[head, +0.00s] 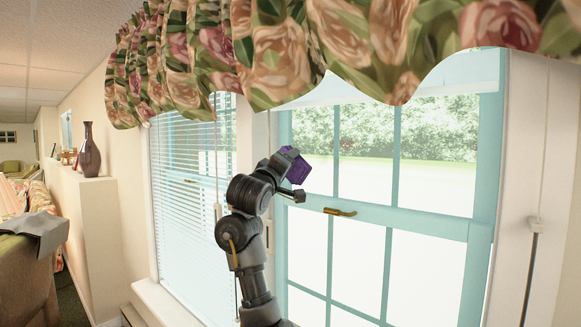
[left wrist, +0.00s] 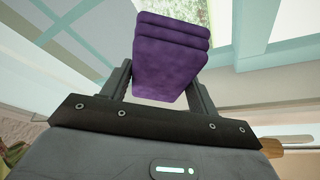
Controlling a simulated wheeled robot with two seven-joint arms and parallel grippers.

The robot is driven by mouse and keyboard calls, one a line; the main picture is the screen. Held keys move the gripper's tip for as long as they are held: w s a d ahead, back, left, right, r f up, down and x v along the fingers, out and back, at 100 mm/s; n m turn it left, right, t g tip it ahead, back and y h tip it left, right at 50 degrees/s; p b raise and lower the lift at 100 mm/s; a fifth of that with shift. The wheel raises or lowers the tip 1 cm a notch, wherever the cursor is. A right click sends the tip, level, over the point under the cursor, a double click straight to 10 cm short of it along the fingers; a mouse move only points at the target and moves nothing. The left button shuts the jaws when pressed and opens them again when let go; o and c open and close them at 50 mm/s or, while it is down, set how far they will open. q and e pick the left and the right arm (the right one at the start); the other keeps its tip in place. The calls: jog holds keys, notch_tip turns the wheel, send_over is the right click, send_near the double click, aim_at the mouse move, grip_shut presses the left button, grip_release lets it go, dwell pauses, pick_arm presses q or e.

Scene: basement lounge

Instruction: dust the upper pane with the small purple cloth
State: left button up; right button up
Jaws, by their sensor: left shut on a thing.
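The small purple cloth (head: 297,168) is folded and held up at the window in the head view. My left gripper (head: 290,172) is shut on it, near the lower left of the upper pane (head: 365,135). In the left wrist view the cloth (left wrist: 170,55) sits between both fingers of the left gripper (left wrist: 168,90), with its folded layers facing out. I cannot tell whether the cloth touches the glass. My right gripper is in neither view.
A floral valance (head: 270,50) hangs over the top of the window. A brass latch (head: 340,212) sticks out from the teal middle rail below the upper pane. A second window with blinds (head: 190,190) is at left. A dark vase (head: 89,155) stands on a ledge.

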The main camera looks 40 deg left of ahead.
aim_at(312, 153)
pick_arm(q)
jog(key=shift+w+r, duration=0.1)
dwell(0.4)
jog(key=shift+w+r+p, duration=0.25)
jog(key=shift+w+p, duration=0.25)
jog(key=shift+p, duration=0.25)
jog(key=w+p, duration=0.2)
jog(key=w, duration=0.1)
jog(key=shift+w+r+p, duration=0.3)
jog(key=shift+r+p, duration=0.05)
jog(key=shift+w+r+p, duration=0.15)
jog(key=shift+w+p, duration=0.35)
jog(key=shift+w, duration=0.6)
jog(key=shift+w+p, duration=0.5)
jog(key=shift+w, duration=0.5)
